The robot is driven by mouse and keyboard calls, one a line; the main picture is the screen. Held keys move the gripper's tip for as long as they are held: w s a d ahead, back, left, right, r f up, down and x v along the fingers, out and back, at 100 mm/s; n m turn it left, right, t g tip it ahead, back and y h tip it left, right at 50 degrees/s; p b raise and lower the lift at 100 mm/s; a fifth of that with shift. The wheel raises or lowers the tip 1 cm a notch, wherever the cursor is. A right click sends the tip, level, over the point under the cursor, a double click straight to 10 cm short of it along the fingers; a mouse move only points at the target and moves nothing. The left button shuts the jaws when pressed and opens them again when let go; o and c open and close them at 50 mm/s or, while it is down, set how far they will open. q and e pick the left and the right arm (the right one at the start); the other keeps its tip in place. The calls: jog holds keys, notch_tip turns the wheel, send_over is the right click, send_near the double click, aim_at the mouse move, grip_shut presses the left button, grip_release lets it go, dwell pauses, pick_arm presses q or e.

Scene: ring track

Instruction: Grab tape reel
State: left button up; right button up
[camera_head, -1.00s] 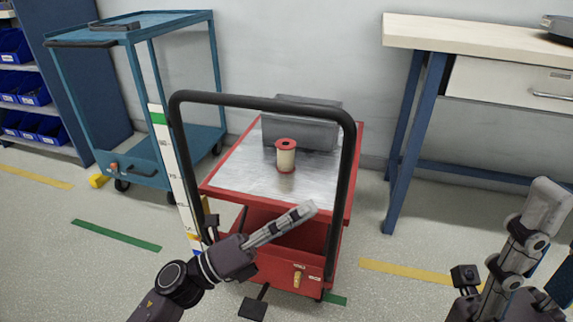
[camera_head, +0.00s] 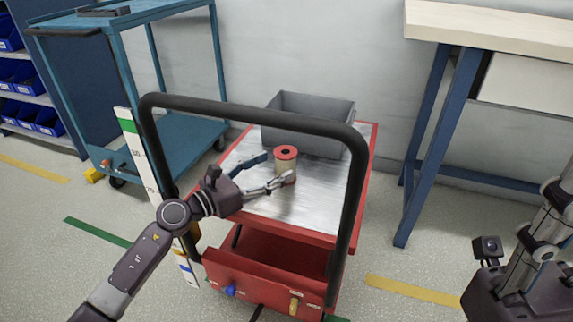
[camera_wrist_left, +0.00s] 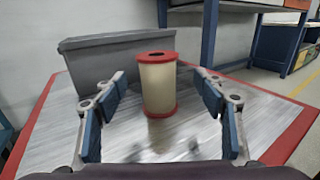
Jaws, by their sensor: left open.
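The tape reel (camera_head: 286,164) is a cream spool with red end flanges. It stands upright on the metal top of the red cart (camera_head: 320,204). My left gripper (camera_head: 279,169) is open beside the reel on its left, reaching past the black push handle. In the left wrist view the reel (camera_wrist_left: 157,84) stands ahead between the two blue-padded fingers (camera_wrist_left: 162,108), with a gap on each side.
A grey bin (camera_head: 312,124) sits on the cart behind the reel. The black handle (camera_head: 255,116) arches over the cart's near side. A blue trolley (camera_head: 170,150) stands at the left and a workbench (camera_head: 500,30) at the right.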

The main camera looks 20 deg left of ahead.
aim_at(286, 160)
pick_arm(q)
jog(key=b+x, duration=0.1)
jog(key=x, duration=0.4)
jog(key=shift+w+a+f, duration=0.1)
jog(key=shift+w+f, duration=0.05)
jog(key=shift+w, duration=0.05)
jog(key=c, duration=1.4)
